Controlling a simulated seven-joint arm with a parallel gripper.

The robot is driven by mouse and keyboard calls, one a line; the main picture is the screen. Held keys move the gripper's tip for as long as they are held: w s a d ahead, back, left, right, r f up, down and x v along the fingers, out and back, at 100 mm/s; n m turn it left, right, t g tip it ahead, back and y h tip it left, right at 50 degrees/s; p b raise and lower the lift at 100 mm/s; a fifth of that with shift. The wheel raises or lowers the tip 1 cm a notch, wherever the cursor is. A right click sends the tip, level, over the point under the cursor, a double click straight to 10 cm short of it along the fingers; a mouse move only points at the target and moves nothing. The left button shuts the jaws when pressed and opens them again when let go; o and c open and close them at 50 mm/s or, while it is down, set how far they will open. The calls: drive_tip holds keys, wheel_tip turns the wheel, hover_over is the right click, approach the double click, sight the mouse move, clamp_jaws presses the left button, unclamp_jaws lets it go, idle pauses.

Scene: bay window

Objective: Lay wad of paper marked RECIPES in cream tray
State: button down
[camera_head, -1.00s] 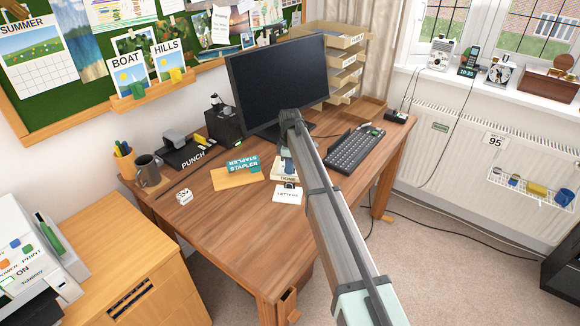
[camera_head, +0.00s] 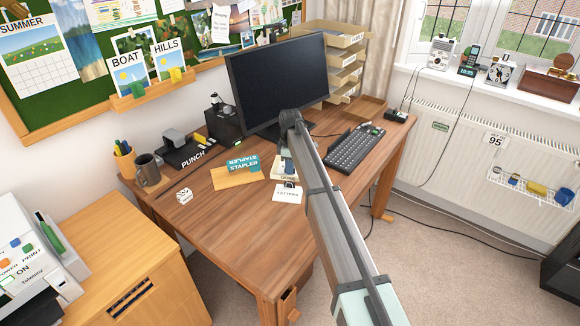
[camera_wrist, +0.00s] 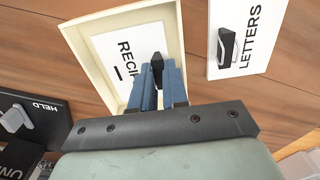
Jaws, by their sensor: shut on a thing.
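The wad of paper marked RECIPES (camera_wrist: 128,40) is white, with only the first letters of its word readable in the wrist view. It lies within the outline of the cream tray (camera_wrist: 88,62); I cannot tell whether it rests on the tray's floor. My gripper (camera_wrist: 158,72) is shut on the wad at its black clip, above the tray, and its blue fingers cover part of the paper. In the head view the cream tray (camera_head: 280,174) is on the desk, partly hidden by my arm, and the wad is not clear there.
A white wad marked LETTERS (camera_wrist: 240,57) with a black clip lies beside the tray. A dark thing marked HELD (camera_wrist: 50,118) is on the other side. The desk front (camera_head: 235,235) is clear.

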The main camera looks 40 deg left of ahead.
drive_tip(key=shift+f, duration=0.1)
idle(0.7)
drive_tip(key=c, duration=1.1)
unclamp_jaws()
drive_tip(key=shift+o, duration=0.2)
drive_tip(key=shift+r, duration=3.5)
